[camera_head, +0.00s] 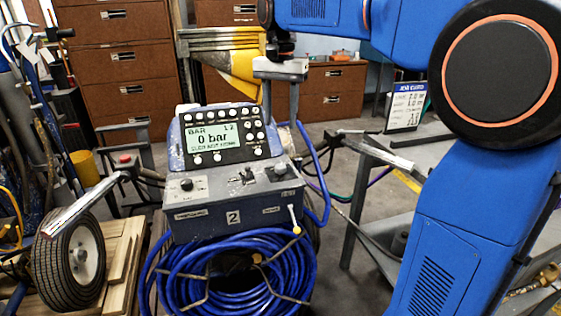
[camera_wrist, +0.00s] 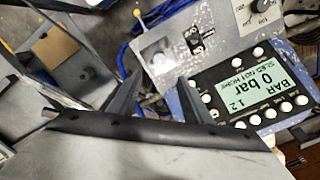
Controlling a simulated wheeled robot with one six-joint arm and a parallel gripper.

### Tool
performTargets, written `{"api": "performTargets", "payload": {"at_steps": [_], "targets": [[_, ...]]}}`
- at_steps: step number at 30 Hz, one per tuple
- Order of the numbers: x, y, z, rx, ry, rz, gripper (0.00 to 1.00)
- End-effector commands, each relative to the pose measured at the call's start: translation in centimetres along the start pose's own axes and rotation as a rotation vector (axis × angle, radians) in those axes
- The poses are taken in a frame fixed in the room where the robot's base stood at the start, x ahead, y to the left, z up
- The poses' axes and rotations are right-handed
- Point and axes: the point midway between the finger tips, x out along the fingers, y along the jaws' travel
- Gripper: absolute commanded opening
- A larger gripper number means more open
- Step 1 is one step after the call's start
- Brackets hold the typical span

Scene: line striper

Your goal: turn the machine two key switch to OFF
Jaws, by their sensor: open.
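Machine two (camera_head: 233,218), a blue and grey unit marked "2", stands in the middle of the head view. Its sloped panel carries a left knob (camera_head: 187,184), a middle switch with small metal parts (camera_head: 247,175) and a right control on a bright plate (camera_head: 280,168). I cannot tell for certain which is the key switch, or its setting. In the wrist view the middle switch (camera_wrist: 195,39) and the right control (camera_wrist: 160,60) show upside down. My gripper (camera_head: 280,112) is open and empty, above and behind the panel's right side. Its fingers (camera_wrist: 158,80) point towards the right control.
The display (camera_head: 213,138) reads 0 bar, with round buttons around it. A coiled blue hose (camera_head: 230,275) hangs below the panel. Handle bars flank the machine, and a wheel (camera_head: 68,265) stands at left. A grey cart (camera_head: 385,240) is at right, brown drawers (camera_head: 120,60) behind.

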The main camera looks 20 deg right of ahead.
Motion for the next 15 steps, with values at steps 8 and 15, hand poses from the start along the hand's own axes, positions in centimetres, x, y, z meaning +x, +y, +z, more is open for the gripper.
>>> {"api": "performTargets", "payload": {"at_steps": [8, 15], "targets": [[5.1, 0.1, 0.0, -0.001, -0.001, 0.001, 0.45], [9.3, 0.1, 0.0, -0.001, -0.002, 0.002, 0.45]]}}
